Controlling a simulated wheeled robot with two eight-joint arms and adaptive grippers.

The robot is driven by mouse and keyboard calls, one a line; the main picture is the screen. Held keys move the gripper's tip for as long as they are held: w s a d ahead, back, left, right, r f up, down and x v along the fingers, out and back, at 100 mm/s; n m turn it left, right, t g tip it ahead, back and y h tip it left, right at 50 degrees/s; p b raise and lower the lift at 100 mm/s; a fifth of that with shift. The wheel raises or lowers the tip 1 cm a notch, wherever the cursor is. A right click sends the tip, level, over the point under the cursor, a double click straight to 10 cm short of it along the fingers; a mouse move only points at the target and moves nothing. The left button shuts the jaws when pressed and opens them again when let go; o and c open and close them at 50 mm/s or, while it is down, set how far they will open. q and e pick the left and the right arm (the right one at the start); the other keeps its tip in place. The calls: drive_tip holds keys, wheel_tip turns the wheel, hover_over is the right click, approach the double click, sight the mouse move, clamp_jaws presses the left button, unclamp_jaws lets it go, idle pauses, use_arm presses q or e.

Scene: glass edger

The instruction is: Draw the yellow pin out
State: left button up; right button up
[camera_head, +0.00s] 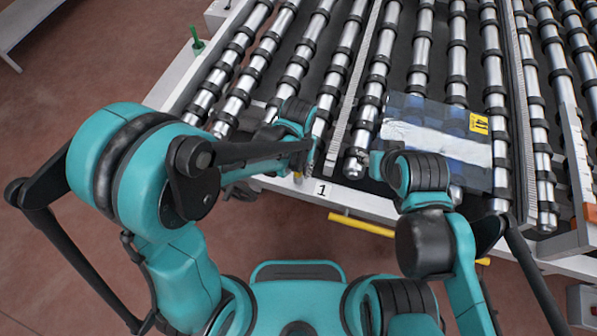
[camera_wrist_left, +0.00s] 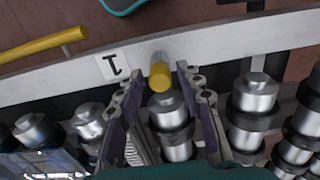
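The yellow pin (camera_wrist_left: 160,76) stands out from the pale front rail of the roller bed, beside the label "1". In the head view only a small part of the pin (camera_head: 298,178) shows next to my left gripper (camera_head: 306,164). In the left wrist view, my left gripper (camera_wrist_left: 161,74) is open, with one finger on each side of the pin and a gap visible on both sides. My right gripper (camera_head: 366,161) is near the left edge of a glass sheet; its fingers are too small to read.
The glass sheet (camera_head: 437,150), with a white band and yellow "41" tag, lies on the rollers at right. A yellow bar (camera_head: 362,226) runs below the front rail (camera_head: 365,198). A green pin (camera_head: 197,40) stands on the left rail. Metal rollers (camera_head: 300,62) fill the bed behind.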

sight(298, 169)
use_arm(q)
clamp_jaws()
drive_tip(key=shift+r+p, duration=0.45)
drive_tip(key=shift+r, duration=0.25)
drive_tip(key=shift+r+p, duration=1.95)
drive_tip(key=shift+r, duration=0.7)
wheel_tip(298, 169, up, 4)
drive_tip(key=p, duration=0.2)
drive_tip(key=shift+p, duration=0.4)
drive_tip(key=shift+f, duration=0.1)
